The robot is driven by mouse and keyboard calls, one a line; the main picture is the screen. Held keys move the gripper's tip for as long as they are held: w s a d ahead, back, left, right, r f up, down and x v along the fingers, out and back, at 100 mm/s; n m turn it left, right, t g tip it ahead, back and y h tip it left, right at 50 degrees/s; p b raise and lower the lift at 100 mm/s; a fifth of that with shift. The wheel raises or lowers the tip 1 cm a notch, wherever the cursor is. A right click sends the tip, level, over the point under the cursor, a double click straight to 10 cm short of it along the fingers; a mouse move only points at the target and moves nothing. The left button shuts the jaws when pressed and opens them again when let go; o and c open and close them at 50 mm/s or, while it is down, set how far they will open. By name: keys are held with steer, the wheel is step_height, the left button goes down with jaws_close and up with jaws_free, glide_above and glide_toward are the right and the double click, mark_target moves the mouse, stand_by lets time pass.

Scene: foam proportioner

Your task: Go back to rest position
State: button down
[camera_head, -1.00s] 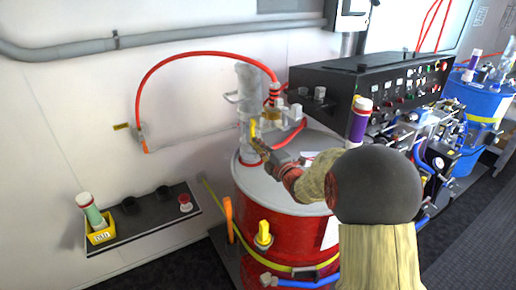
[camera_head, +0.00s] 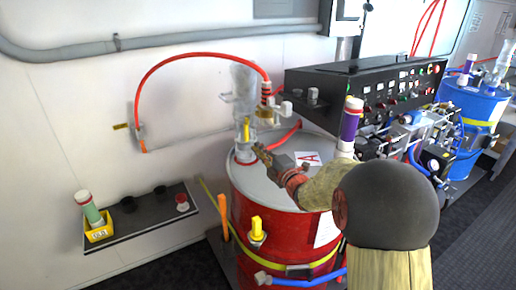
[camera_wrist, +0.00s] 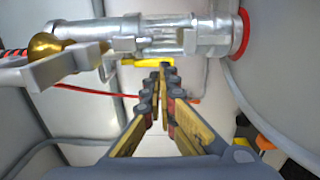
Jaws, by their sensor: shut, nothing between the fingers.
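My gripper (camera_head: 258,149) is shut and empty above the lid of the red drum (camera_head: 262,205), close to the clear pump tube (camera_head: 243,95) that stands in the drum. A yellow handle (camera_head: 246,129) is on the tube, just beyond my fingertips. In the wrist view my closed fingers (camera_wrist: 165,70) point at the yellow handle (camera_wrist: 147,62), with the metal pump fitting (camera_wrist: 160,38) across the top. I cannot tell whether the fingertips touch the handle.
A black control box (camera_head: 365,90) stands right of the drum, with a purple-and-white cylinder (camera_head: 350,125) before it. A red hose (camera_head: 185,60) arches from the wall. A wall shelf (camera_head: 150,215) holds a yellow bin (camera_head: 99,232). A blue drum (camera_head: 470,105) stands far right.

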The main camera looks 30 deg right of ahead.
steer(key=s+a+r+m+g+h+p, duration=0.1)
steer(key=s+a+r+m+g+h, duration=0.15)
steer(key=s+m, duration=0.35)
steer(key=s+a+r+m+g+h+p, duration=0.1)
steer(key=s+a+m+g, duration=0.25)
steer(key=s, duration=0.45)
steer(key=s+a+f+m+g+y, duration=0.1)
steer(key=s+a+f+m+g, duration=0.1)
steer(key=s+a, duration=0.5)
steer(key=s+a+f+m+g+y, duration=0.2)
steer(key=s+a+m+g, duration=0.2)
steer(key=s, duration=1.3)
steer(key=a+m, duration=0.2)
steer(key=m, duration=0.1)
steer(key=shift+s+a+g, duration=0.35)
steer(key=shift+s+g, duration=0.05)
